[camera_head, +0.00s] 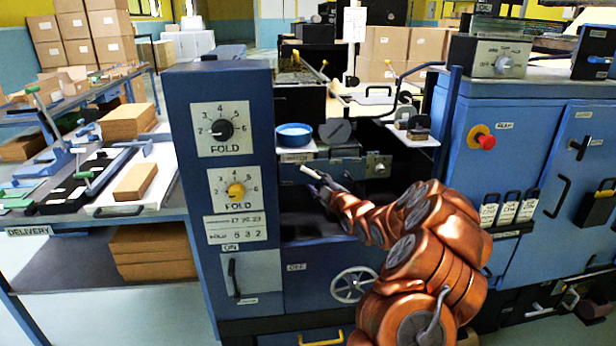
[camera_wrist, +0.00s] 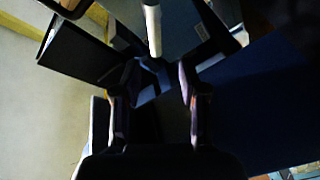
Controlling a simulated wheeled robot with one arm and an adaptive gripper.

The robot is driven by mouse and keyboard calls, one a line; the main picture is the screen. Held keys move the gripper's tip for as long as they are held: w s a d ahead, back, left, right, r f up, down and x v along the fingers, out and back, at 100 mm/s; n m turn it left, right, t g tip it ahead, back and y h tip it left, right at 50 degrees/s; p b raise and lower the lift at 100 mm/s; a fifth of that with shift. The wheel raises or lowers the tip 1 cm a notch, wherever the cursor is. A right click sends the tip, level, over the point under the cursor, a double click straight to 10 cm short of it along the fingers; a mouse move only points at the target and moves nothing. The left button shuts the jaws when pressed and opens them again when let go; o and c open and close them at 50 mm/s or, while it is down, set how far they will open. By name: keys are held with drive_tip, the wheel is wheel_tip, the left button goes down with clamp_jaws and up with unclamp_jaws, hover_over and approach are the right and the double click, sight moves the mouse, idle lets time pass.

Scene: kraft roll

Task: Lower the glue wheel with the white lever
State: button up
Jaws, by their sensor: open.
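The white lever (camera_head: 310,172) sticks out from the front of the blue machine, below the blue round dish (camera_head: 294,135). In the wrist view the lever (camera_wrist: 153,28) stands near the top middle, beyond my fingertips. My gripper (camera_head: 324,186) is just below and right of the lever in the head view. The wrist view shows my gripper (camera_wrist: 160,78) with its two fingers apart and no lever between them. A grey disc (camera_head: 335,131) beside the dish may be the glue wheel; I cannot tell for sure.
The machine's left panel (camera_head: 220,80) carries two FOLD dials. A handwheel (camera_head: 354,284) sits low on its front. A blue cabinet (camera_head: 520,150) with a red button (camera_head: 487,142) stands right. A delivery table (camera_head: 90,225) with brown stacks is left.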

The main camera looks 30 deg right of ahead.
sight(309, 173)
drive_tip(key=shift+w+d+f+p, duration=0.15)
drive_tip(key=shift+w+d, duration=0.1)
drive_tip(key=shift+w, duration=0.6)
drive_tip(key=shift+w+d+r+p, duration=0.1)
drive_tip(key=shift+w+d, duration=0.15)
drive_tip(key=shift+w, duration=0.65)
drive_tip(key=shift+w+d+f+p, duration=0.15)
drive_tip(key=shift+w+d, duration=0.1)
drive_tip(key=shift+w, duration=0.6)
drive_tip(key=shift+w+r, duration=0.15)
drive_tip(key=shift+w, duration=0.9)
clamp_jaws()
drive_tip(key=shift+a, duration=0.1)
